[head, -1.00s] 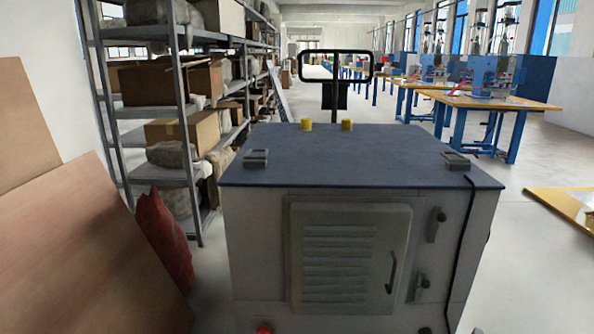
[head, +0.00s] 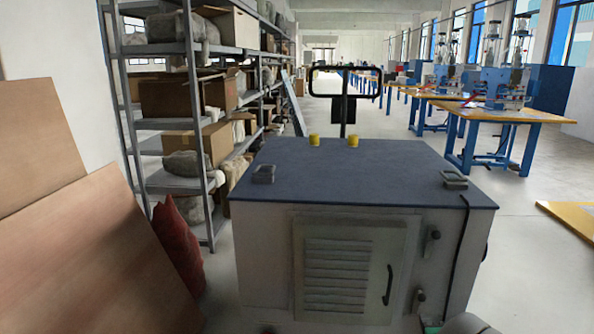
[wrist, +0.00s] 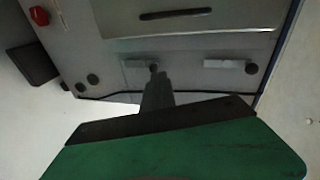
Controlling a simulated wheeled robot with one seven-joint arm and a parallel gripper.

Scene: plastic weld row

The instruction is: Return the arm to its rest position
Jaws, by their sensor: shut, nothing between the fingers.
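In the wrist view my gripper (wrist: 156,75) points at the front of a grey cabinet, with its dark fingers together and nothing between them. Its green and black body fills the bottom of that view. The fingertips appear in front of the cabinet's latches; I cannot tell how large the gap is. In the head view a rounded grey part, probably of my arm, shows at the bottom right edge. The gripper itself is outside the head view.
The grey cabinet (head: 265,250) with a blue-grey top stands directly ahead. Shelving (head: 190,75) with boxes, a red sack (head: 178,245) and brown boards (head: 95,250) are on the left. Blue workbenches (head: 500,115) line the right. Open floor lies right of the cabinet.

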